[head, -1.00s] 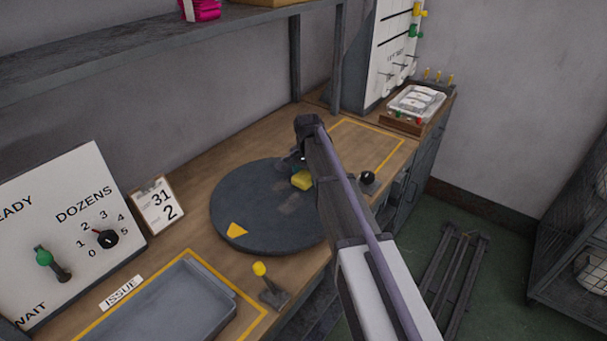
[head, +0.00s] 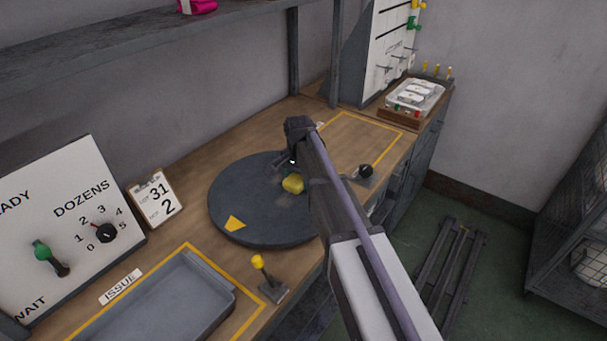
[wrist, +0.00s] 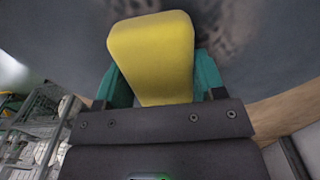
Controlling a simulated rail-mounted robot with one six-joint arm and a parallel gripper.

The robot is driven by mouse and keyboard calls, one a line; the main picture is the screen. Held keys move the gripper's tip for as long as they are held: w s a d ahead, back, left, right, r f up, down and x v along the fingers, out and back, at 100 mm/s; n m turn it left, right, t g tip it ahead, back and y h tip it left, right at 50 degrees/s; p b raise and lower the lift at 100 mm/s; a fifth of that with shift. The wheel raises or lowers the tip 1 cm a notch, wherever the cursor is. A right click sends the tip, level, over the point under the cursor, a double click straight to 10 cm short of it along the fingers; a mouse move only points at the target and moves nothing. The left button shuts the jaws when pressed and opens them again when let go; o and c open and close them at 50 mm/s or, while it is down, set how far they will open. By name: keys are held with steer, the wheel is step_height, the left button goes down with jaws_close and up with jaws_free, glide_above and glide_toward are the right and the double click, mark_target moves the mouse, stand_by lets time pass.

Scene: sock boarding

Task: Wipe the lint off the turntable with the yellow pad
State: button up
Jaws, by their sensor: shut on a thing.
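The yellow pad (head: 292,184) is in my gripper over the dark round turntable (head: 240,190). In the wrist view the pad (wrist: 152,50) sits between the two green fingers of my gripper (wrist: 160,90), which is shut on it. The turntable surface (wrist: 70,30) fills the top of the wrist view, with a blotchy dark and pale patch just right of the pad. I cannot tell whether the pad touches the surface. A yellow-orange mark (head: 235,223) is on the turntable's near left part. My arm hides the turntable's right edge in the head view.
A yellow-knobbed lever (head: 262,268) stands in front of the turntable, and a black-knobbed one (head: 366,172) to its right. A grey tray (head: 165,305) lies at the near left. A date card (head: 155,198) stands left of the turntable. A shelf (head: 150,40) overhangs the back.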

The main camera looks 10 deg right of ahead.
mark_target(274, 207)
steer(key=shift+s+a, duration=0.6)
steer(key=shift+a, duration=0.2)
steer(key=shift+s+a+f, duration=0.1)
steer(key=shift+s+a, duration=1.55)
steer(key=shift+a, duration=0.2)
steer(key=shift+s+a, duration=0.55)
steer(key=shift+a, duration=0.15)
steer(key=shift+c, duration=0.2)
steer(key=shift+s+a, duration=1.1)
steer(key=shift+a, duration=0.1)
step_height(274, 207, up, 6)
steer(key=p, duration=0.5)
steer(key=shift+w+p, duration=0.1)
steer(key=shift+p, duration=0.25)
